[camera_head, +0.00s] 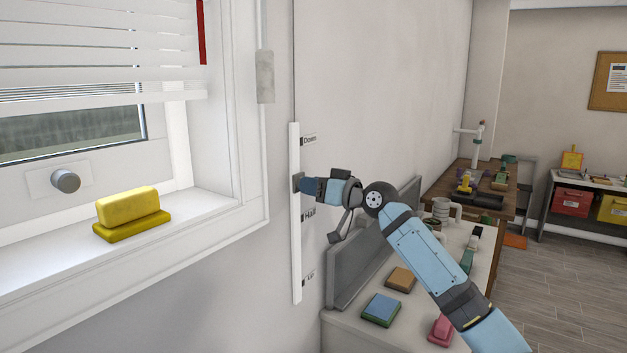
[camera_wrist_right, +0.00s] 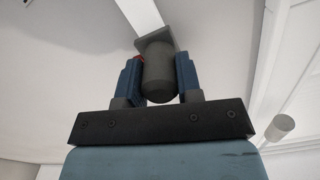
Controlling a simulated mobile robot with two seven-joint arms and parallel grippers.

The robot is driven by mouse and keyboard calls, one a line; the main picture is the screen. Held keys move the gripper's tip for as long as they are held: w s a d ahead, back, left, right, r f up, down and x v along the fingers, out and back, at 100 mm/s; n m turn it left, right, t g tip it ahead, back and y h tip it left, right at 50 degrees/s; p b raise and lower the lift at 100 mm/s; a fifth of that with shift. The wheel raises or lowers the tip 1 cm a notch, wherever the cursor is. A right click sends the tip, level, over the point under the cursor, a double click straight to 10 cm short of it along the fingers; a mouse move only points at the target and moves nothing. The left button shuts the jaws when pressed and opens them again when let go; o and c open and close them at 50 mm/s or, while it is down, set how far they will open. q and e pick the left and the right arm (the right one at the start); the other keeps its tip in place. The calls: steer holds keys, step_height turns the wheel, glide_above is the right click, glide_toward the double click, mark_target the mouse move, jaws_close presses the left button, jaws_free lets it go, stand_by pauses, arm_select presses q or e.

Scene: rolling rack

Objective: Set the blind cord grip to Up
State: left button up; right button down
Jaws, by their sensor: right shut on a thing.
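The blind cord grip (camera_wrist_right: 160,75) is a dark grey rounded cylinder on a small square plate. In the head view its plate (camera_head: 298,182) sits on a white upright track (camera_head: 295,240) on the wall. The track has labels Down (camera_head: 309,140) at the top, Half (camera_head: 308,215) in the middle and a small one at the bottom that looks like Up (camera_head: 308,278). The grip is between Down and Half, a little above Half. My right gripper (camera_head: 306,186) is shut on it, one blue finger on each side. My left gripper is not in view.
White blind slats (camera_head: 100,45) hang partly down over the window at left. A yellow block (camera_head: 128,208) rests on the sill. A grey panel (camera_head: 365,245) and a counter (camera_head: 345,335) with several items stand right of the track.

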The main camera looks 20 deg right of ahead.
step_height(320, 180, down, 16)
steer(key=b, duration=1)
steer(key=shift+f, duration=0.25)
step_height(320, 180, down, 8)
steer(key=b, duration=0.5)
steer(key=shift+b, duration=0.4)
step_height(320, 180, down, 6)
steer(key=b, duration=0.4)
steer(key=shift+b, duration=0.3)
arm_select(q)
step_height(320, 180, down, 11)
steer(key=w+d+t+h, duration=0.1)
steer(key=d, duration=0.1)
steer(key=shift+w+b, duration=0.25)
steer(key=shift+b, duration=0.15)
arm_select(e)
steer(key=shift+f, duration=0.5)
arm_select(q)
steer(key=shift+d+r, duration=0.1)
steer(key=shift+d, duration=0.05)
arm_select(e)
steer(key=shift+a+f, duration=0.1)
steer(key=c, duration=0.8)
jaws_free()
